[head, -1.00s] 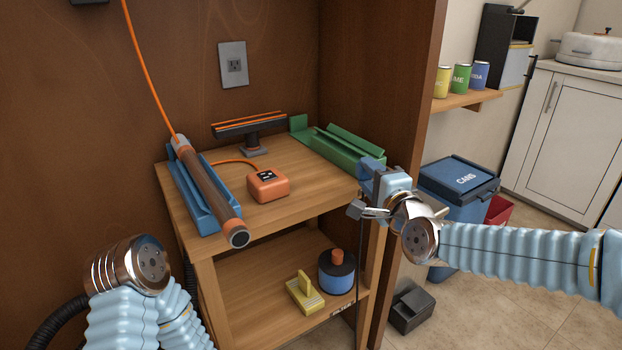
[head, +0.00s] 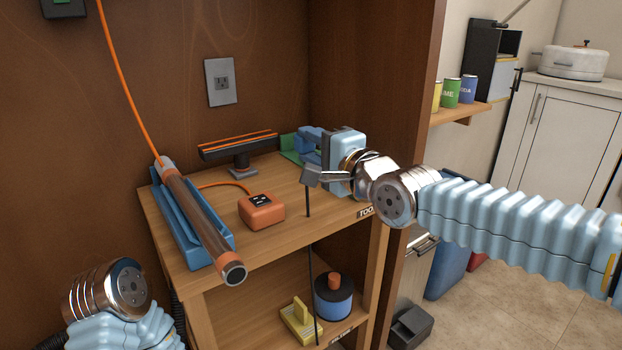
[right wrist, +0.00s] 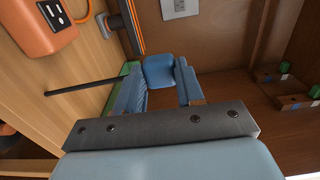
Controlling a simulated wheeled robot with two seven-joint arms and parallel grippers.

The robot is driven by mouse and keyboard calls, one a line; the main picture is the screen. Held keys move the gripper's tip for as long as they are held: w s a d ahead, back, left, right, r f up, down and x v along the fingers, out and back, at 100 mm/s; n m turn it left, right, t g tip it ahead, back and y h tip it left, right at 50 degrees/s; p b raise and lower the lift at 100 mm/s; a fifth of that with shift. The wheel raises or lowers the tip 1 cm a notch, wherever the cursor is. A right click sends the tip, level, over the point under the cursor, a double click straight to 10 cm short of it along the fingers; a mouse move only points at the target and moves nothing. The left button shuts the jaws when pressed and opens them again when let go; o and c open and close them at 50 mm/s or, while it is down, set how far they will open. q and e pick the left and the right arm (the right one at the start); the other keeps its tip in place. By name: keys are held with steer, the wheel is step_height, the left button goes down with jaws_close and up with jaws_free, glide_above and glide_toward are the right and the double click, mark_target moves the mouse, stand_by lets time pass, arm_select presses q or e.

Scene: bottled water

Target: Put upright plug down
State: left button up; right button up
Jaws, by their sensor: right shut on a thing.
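My right gripper (head: 306,138) is over the back right of the wooden tabletop (head: 285,225), in front of the green holder (head: 289,150). Its blue fingers show in the right wrist view (right wrist: 172,78), shut on the plug.
An orange socket box (head: 262,210) stands mid-table. A brown tube lies in a blue cradle (head: 168,216) on the left, and a dark stand (head: 240,150) is at the back. A wall outlet (head: 220,82) is above. Bare wood shows in front of the orange box.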

steer(key=w+f, duration=0.5)
steer(key=shift+w+f, duration=0.3)
steer(key=f, duration=0.4)
steer(key=shift+w, duration=0.35)
steer(key=shift+f+b, duration=0.6)
steer(key=o, duration=1.1)
steer(key=shift+o, duration=0.2)
steer(key=shift+r, duration=0.1)
